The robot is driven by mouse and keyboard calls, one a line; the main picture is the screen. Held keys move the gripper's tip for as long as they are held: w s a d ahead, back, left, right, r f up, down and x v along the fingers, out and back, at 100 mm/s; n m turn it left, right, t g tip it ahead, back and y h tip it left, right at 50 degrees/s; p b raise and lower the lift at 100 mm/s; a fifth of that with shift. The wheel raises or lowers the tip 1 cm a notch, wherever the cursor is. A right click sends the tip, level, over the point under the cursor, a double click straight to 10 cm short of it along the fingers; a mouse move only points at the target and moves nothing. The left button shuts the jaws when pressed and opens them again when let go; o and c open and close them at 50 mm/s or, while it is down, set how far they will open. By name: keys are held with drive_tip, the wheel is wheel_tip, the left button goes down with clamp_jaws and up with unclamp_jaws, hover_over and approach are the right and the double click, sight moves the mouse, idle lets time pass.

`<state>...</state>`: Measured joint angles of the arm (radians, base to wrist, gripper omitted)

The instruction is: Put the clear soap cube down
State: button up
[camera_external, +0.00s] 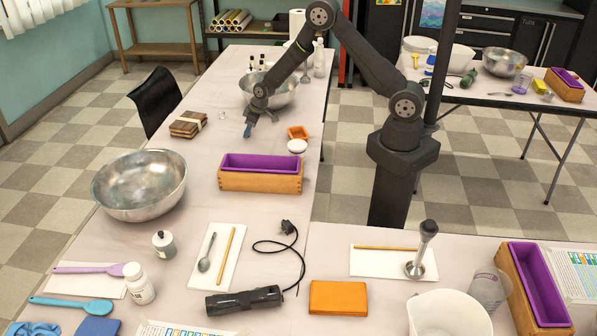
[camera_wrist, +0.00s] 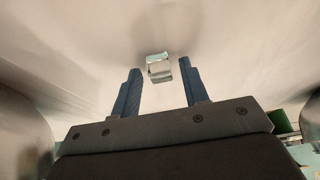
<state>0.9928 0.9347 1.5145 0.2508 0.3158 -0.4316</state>
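The clear soap cube (camera_external: 222,115) sits on the white table, to the right of a stack of brown soap bars. In the wrist view the cube (camera_wrist: 158,67) shows just beyond and between my two blue fingertips, with bare table around it. My gripper (camera_external: 247,131) is low over the table, to the right of the cube and apart from it in the external view. The fingers are spread open and nothing is held between them.
A steel bowl (camera_external: 269,90) stands behind my gripper. Brown soap bars (camera_external: 187,124) lie to the left, and a small orange tray (camera_external: 298,132) and a white round jar (camera_external: 297,146) to the right. A wooden mould with purple liner (camera_external: 260,182) stands in front.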

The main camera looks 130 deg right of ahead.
drive_tip(key=shift+r, duration=0.15)
drive_tip(key=v, duration=1.1)
drive_tip(key=shift+o, duration=0.6)
drive_tip(key=shift+s+a+r, duration=0.15)
drive_tip(key=shift+r, duration=0.35)
drive_tip(key=v, duration=0.5)
drive_tip(key=x, duration=1.7)
drive_tip(key=shift+s+a+f, duration=0.1)
drive_tip(key=shift+f, duration=0.1)
clamp_jaws()
